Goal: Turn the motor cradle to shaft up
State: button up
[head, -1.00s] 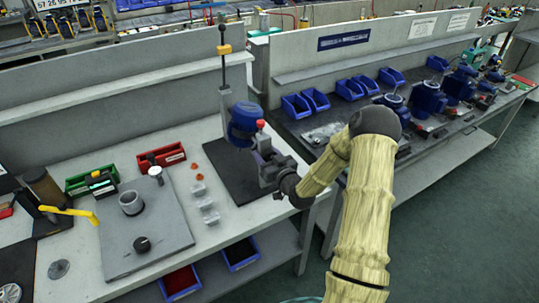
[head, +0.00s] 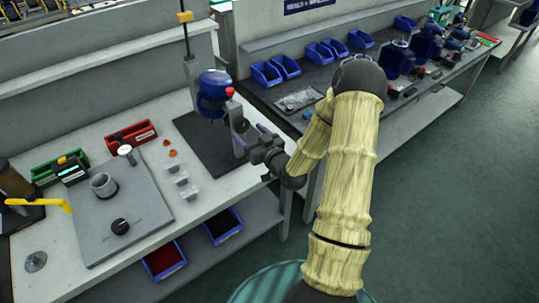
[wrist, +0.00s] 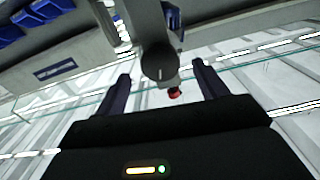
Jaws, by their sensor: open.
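The motor cradle, with a grey upright (head: 191,78), stands on a dark mat (head: 205,150) at the back of the bench. A blue motor (head: 212,88) sits in it, with a red knob (head: 229,92) on the side towards my arm. I cannot make out which way the shaft points. My gripper (head: 240,128) is open, just right of and below the motor. In the wrist view, a grey round-ended part (wrist: 157,62) of the cradle shows between the open fingers, with the red knob (wrist: 174,93) below it. I cannot tell whether the fingers touch anything.
A grey plate (head: 120,215) with a ring (head: 103,184) and a black knob lies on the bench at left. Red (head: 133,135) and green bins stand behind it. Another bench with blue bins stands at right.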

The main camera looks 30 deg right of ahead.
jog(key=s+d+p, duration=0.2)
jog(key=s, duration=0.8)
jog(key=shift+s, duration=0.2)
